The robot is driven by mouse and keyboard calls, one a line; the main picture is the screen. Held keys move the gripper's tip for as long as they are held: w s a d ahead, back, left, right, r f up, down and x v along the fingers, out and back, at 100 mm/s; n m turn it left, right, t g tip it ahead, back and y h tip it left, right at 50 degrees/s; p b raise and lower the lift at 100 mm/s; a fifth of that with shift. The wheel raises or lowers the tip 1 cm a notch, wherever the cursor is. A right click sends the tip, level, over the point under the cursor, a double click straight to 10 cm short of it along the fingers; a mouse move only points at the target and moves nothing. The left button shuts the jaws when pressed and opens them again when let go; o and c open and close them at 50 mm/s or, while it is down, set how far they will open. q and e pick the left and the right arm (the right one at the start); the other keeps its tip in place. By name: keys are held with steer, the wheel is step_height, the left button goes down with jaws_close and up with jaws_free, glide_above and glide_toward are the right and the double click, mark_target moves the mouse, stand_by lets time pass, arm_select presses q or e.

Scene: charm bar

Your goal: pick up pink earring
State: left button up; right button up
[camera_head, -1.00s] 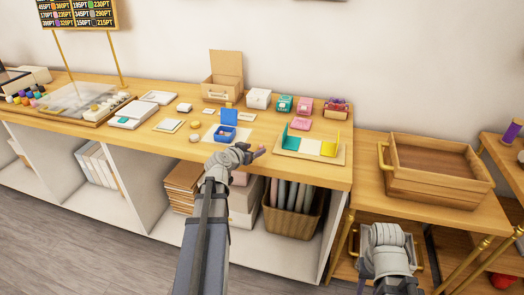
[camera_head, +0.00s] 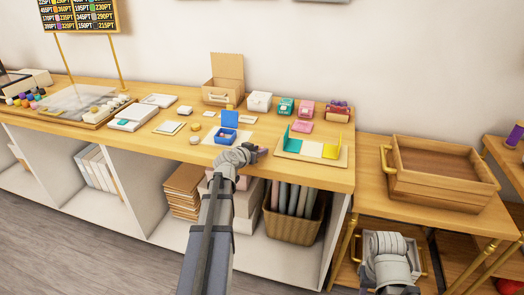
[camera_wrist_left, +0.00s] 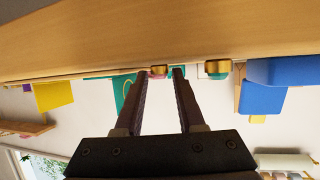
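A small pink earring (camera_wrist_left: 157,73) with a gold part shows in the left wrist view at the counter edge, just past the fingertips and near the left finger in the picture. My left gripper (camera_wrist_left: 163,72) is open and empty, with its dark fingers apart. In the head view my left gripper (camera_head: 260,151) is at the counter's front edge, and I cannot make out the earring there. My right gripper's fingers are hidden behind my right wrist (camera_head: 389,262), low at the right.
An open blue box (camera_head: 228,120) stands behind the left gripper. A wooden board (camera_head: 288,146) with teal and yellow upright panels is to its right. Small boxes, including a pink one (camera_head: 303,127), stand further back. A wooden crate (camera_head: 441,190) fills the right side table.

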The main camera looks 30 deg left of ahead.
arm_select(q)
jaws_close()
stand_by(0.4)
step_height(320, 180, up, 10)
steer(key=p, duration=1)
